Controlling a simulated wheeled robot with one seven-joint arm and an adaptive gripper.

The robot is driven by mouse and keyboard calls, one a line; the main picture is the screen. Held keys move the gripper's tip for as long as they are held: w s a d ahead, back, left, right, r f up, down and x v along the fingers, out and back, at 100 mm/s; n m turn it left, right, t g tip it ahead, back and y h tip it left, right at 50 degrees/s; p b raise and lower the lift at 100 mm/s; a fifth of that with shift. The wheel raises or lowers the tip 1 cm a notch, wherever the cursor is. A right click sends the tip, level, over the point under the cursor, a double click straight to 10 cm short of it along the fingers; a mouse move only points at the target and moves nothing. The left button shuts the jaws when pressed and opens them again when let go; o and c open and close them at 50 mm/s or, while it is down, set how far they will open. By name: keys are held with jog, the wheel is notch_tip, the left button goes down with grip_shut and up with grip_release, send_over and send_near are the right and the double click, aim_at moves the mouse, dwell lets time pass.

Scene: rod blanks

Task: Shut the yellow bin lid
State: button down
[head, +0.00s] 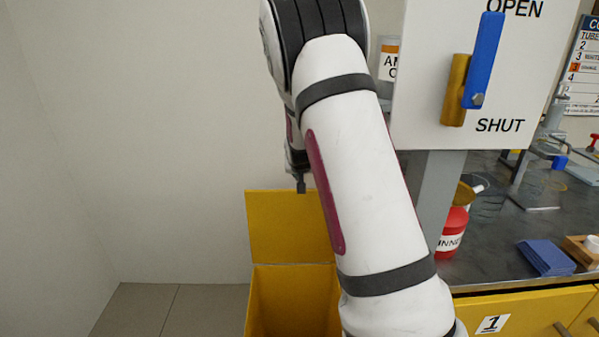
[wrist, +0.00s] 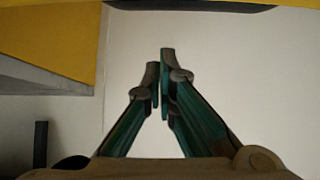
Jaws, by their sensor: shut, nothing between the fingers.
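The yellow bin (head: 295,305) stands on the floor, low in the middle of the head view, its right side hidden behind my arm. Its yellow lid (head: 288,228) stands up at the back, raised, and the bin's inside shows below it. My gripper (head: 301,187) points down near the lid's top edge; I cannot tell whether it touches it. In the wrist view my gripper's fingertips (wrist: 160,58) are together with nothing between them. A yellow surface (wrist: 50,35) fills the upper left there; I cannot tell which part it is.
Right of my arm, a white OPEN/SHUT panel (head: 425,70) on a grey post carries a blue lever (head: 485,55) pointing up. The dark bench (head: 480,245) holds a red container (head: 453,232) and blue sheets (head: 547,257). Floor and wall at left are clear.

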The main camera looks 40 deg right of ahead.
jog(key=shift+s+a+f+b, duration=0.2)
jog(key=shift+s+a+f, duration=0.2)
jog(key=shift+s, duration=0.2)
jog(key=shift+s+a+f+b, duration=0.15)
jog(key=shift+s+a+f, duration=0.25)
jog(key=shift+s, duration=0.2)
jog(key=shift+a, duration=0.1)
